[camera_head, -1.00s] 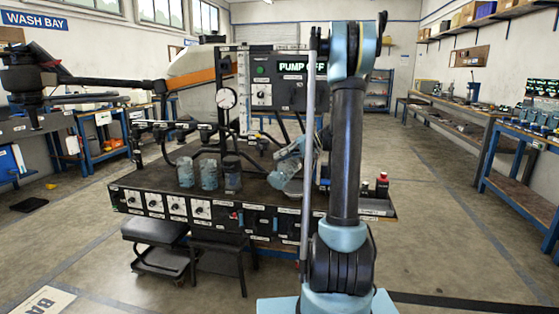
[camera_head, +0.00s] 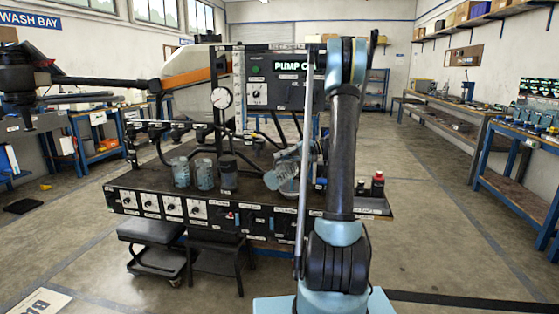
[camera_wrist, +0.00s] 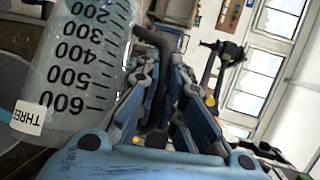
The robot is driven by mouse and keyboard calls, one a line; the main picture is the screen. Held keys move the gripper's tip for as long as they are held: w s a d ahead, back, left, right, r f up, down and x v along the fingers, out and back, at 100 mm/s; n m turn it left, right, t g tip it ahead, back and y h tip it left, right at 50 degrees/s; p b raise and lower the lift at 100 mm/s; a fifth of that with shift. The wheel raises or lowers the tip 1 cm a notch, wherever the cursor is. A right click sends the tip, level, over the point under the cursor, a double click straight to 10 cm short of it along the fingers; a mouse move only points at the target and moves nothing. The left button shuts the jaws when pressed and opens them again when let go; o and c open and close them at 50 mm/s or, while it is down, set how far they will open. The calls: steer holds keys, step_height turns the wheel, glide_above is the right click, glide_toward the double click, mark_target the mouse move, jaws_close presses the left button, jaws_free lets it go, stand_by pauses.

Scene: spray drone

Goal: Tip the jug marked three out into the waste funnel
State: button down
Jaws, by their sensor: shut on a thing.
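The jug marked three (camera_wrist: 75,75) is clear, with black graduations and a "THREE" label, at the left of the wrist view. In the head view the jug (camera_head: 273,180) is tilted low over the right part of the bench. My gripper (camera_wrist: 160,90) is shut on the jug's dark handle; in the head view my gripper (camera_head: 292,156) is small and partly behind my arm. A pale round shape lies under the jug, perhaps the waste funnel, but I cannot tell clearly. Whether liquid is leaving the jug cannot be seen.
Three more containers, a clear jug (camera_head: 181,172), another clear jug (camera_head: 204,174) and a dark-topped one (camera_head: 228,174), stand on the bench (camera_head: 130,184) left of my gripper. A gauge (camera_head: 221,98) and panel rise behind.

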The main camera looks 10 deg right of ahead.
mark_target(276, 170)
steer(key=shift+w+d+f+m+y, duration=0.4)
steer(key=shift+w+d+f+y, duration=0.15)
steer(key=shift+w+y, duration=0.05)
steer(key=shift+w+d+r+m+y, duration=0.35)
steer(key=shift+w+d+m+y, duration=0.15)
steer(key=shift+w+d, duration=0.05)
steer(key=shift+d, duration=0.1)
stand_by(2.5)
